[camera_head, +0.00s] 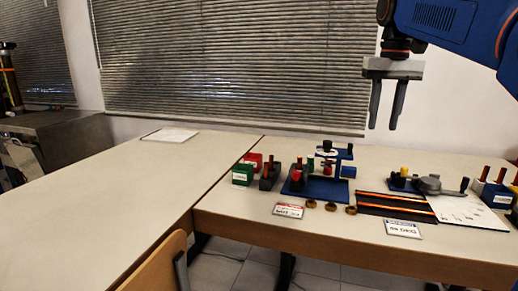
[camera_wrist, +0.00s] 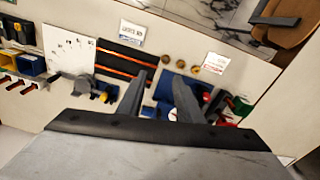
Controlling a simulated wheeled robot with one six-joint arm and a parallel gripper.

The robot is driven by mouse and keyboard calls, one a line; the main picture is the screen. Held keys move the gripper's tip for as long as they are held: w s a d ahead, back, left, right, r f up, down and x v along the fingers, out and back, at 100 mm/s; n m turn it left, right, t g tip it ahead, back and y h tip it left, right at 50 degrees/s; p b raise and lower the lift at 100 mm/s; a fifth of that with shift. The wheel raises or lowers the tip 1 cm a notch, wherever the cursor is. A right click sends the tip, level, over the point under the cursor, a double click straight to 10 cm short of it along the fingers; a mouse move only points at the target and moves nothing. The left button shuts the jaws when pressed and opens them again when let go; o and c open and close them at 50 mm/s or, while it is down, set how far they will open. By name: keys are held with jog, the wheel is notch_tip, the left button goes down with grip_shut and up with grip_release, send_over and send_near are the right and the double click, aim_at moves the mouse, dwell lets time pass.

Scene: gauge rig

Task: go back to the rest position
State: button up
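My gripper (camera_head: 384,127) hangs fingers down in the upper right of the head view, high above the table. Its two dark fingers are apart with nothing between them. In the wrist view the gripper (camera_wrist: 158,88) also shows two separated fingers above the table. Below it stands the blue gauge rig (camera_head: 324,188), with a blue base, a raised blue arm and a red part. The gripper is clear of the rig and of everything on the table.
The table (camera_head: 250,222) holds green (camera_head: 243,174) and red boxes, three brass rings (camera_head: 331,206), a black mat with orange rods (camera_head: 395,206), a white angle sheet (camera_head: 465,210) and label cards (camera_head: 402,229). A chair (camera_head: 158,264) stands in front. The left table is mostly bare.

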jog(key=s+a+f+t, duration=0.1)
jog(key=s+f+t, duration=0.1)
jog(key=s+f, duration=1)
jog(key=s+a+f+n+t, duration=0.1)
jog(key=s+f+t, duration=0.1)
jog(key=s+f, duration=1.1)
notch_tip(320, 180, down, 8)
jog(key=shift+s+a+n, duration=0.2)
jog(key=shift+a+n, duration=0.05)
jog(key=shift+n, duration=0.05)
